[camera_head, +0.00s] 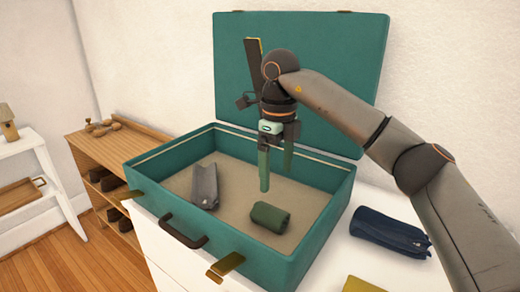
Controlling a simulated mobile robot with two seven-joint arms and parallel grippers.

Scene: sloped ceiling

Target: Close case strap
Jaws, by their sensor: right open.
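The teal case (225,240) stands open on a white surface, its lid (330,60) upright at the back. A dark strip with a yellow edge (253,60) shows in front of the lid beside my right wrist; I cannot tell whether it is the strap. My right gripper (276,180) points down over the inside of the case. Its two fingers are apart with nothing between them. My left gripper is not in view.
Brass clasps (225,266) and a dark handle (183,231) stick out from the case front. A navy pouch (390,233) and a yellow item (363,285) lie right of the case. A wooden shelf (92,147) stands at left.

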